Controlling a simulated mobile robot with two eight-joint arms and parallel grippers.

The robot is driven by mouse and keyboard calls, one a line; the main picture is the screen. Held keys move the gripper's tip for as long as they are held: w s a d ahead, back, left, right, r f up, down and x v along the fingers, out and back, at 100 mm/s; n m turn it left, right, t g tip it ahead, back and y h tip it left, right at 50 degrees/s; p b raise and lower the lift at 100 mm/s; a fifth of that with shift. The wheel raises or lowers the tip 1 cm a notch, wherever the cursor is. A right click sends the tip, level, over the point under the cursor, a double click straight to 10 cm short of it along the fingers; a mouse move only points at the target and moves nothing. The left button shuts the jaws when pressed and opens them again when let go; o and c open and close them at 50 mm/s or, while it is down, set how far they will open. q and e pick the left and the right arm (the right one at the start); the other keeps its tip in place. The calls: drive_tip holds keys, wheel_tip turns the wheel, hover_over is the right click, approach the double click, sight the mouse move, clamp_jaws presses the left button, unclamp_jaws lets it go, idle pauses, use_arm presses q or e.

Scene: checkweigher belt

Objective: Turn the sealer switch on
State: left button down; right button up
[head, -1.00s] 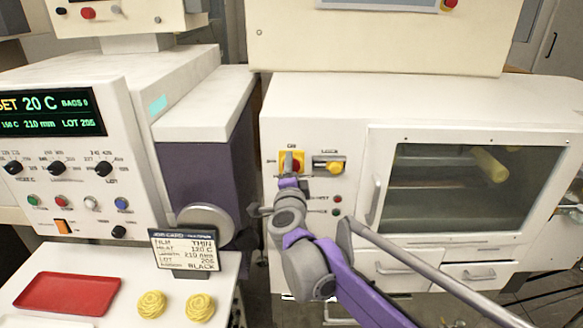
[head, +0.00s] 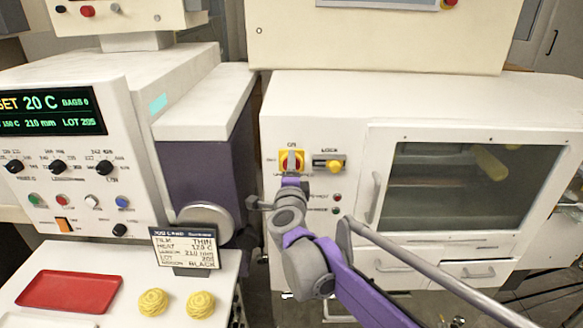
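The rotary switch (head: 299,164) sits on a yellow and red plate on the white cabinet's front, under a small "ON" label. A grey upright piece covers its middle; I cannot tell whether it is the switch's handle or my fingertips. My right arm reaches up from the bottom right, and its gripper (head: 291,176) is at the switch's lower edge, seen from behind. Its fingers are too small and hidden to tell open from shut. My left gripper is not in view.
A yellow latch-like handle (head: 328,164) is right of the switch, with small red and green lights (head: 337,204) below. A windowed door (head: 460,188) is further right. On the left stand a control panel (head: 75,150), a job card (head: 185,247) and a red tray (head: 70,291).

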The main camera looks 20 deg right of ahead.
drive_tip(key=o, duration=0.4)
drive_tip(key=b+v, duration=0.1)
drive_tip(key=v, duration=0.9)
drive_tip(key=shift+s, duration=0.4)
drive_tip(key=shift+a, duration=0.2)
drive_tip(key=s+a+f+n+g+y, duration=0.45)
drive_tip(key=s+f+n+y, duration=0.65)
drive_tip(key=n, duration=0.5)
drive_tip(key=s+d+f+n+g+h, duration=0.2)
drive_tip(key=s+d+f+g+h, duration=0.1)
drive_tip(key=s+f, duration=0.4)
drive_tip(key=s+d+f+n+g+h, duration=0.3)
drive_tip(key=s+d+f+g, duration=0.1)
drive_tip(key=s+f, duration=0.4)
wheel_tip(320, 180, down, 2)
drive_tip(key=shift+d+f, duration=0.15)
drive_tip(key=shift+d, duration=0.25)
